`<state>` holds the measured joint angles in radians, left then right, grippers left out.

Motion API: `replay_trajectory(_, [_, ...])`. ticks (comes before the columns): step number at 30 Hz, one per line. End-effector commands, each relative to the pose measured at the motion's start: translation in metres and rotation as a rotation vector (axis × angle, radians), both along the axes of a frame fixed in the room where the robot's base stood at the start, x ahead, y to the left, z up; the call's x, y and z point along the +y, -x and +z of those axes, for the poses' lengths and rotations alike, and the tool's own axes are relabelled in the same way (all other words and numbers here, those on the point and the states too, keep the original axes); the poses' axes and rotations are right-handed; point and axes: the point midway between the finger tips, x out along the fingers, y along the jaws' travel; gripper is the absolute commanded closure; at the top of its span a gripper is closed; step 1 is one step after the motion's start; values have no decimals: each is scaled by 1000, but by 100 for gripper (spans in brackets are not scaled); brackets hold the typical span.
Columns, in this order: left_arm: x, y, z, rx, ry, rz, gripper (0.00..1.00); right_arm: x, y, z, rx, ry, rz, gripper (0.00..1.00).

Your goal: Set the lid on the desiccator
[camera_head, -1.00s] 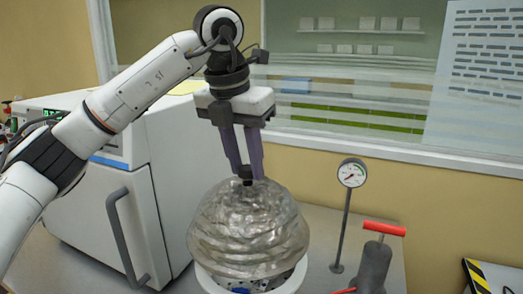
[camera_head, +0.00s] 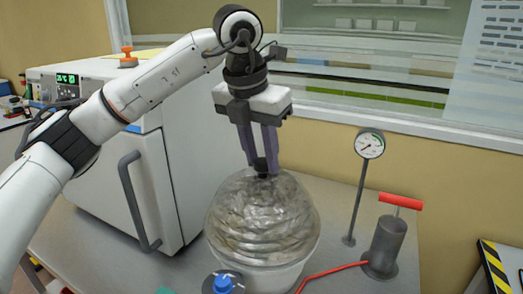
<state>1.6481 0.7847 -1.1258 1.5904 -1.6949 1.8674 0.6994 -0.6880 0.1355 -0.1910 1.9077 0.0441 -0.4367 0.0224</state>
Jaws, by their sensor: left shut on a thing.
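The clear domed lid (camera_head: 262,215) has a dark knob on top. My left gripper (camera_head: 264,168) points down and is shut on that knob. The desiccator (camera_head: 272,279) is a pale round body under the lid, partly hidden by it. The lid appears at or just over the desiccator's rim; I cannot tell whether they touch. My right gripper is not in view.
A white oven (camera_head: 150,190) with a dark handle stands close on the left. A pressure gauge (camera_head: 369,144) on a thin post and a grey pump (camera_head: 385,247) with a red handle stand on the right. A blue-knobbed item (camera_head: 223,283) sits in front.

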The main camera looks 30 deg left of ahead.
Motion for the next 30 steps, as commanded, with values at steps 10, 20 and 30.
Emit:
replay_trajectory(10, [0,0,-2,-5,2,-1,100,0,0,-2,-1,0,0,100])
replay_trajectory(20, [0,0,-5,-5,2,-1,100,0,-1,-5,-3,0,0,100])
replay_trajectory(30, [0,0,-11,-5,2,-1,100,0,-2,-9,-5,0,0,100])
